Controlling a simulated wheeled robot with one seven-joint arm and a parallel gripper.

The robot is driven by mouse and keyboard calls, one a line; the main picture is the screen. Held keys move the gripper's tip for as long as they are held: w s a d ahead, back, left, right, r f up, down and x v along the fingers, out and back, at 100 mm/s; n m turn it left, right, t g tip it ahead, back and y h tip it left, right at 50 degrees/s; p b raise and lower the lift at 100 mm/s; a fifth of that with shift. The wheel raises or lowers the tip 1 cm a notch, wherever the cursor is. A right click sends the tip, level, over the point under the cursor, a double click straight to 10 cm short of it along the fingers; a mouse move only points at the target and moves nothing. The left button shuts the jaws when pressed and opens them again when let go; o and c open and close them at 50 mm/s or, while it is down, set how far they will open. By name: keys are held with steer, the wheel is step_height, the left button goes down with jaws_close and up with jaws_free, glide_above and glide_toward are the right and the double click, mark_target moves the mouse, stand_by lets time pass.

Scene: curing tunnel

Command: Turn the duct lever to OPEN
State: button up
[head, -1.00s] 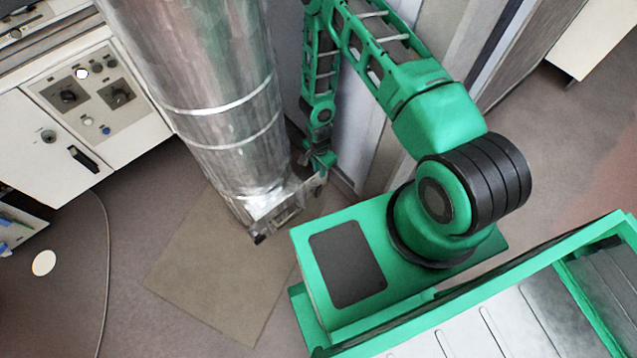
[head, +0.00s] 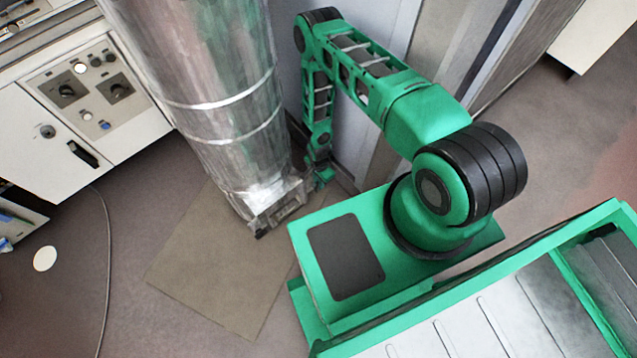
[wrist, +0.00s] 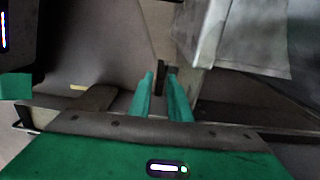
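The silver duct (head: 225,110) stands upright in the head view, with a metal collar (head: 278,205) at its foot. Its pale metal also fills the upper right of the wrist view (wrist: 235,35). In the head view my gripper (head: 318,182) is low beside the right side of the collar, and its fingers are too small to read. In the wrist view my gripper (wrist: 161,80) has two green fingers apart. A narrow dark upright piece (wrist: 160,78), perhaps the duct lever, shows between the fingertips, with slim gaps beside it. Any OPEN marking is not readable.
A white cabinet with a knob panel (head: 90,90) stands at the left. A cable (head: 108,250) and a white disc (head: 45,259) lie on the floor. A brown mat (head: 215,270) lies under the duct. Grey wall panels (head: 380,150) stand close behind my arm.

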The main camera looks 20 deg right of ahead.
steer(key=shift+f, duration=0.35)
steer(key=shift+c, duration=0.3)
jaws_close()
steer(key=shift+s+a+h, duration=0.1)
steer(key=shift+a+h, duration=0.3)
steer(key=shift+h, duration=0.2)
steer(key=shift+o, duration=0.3)
jaws_free()
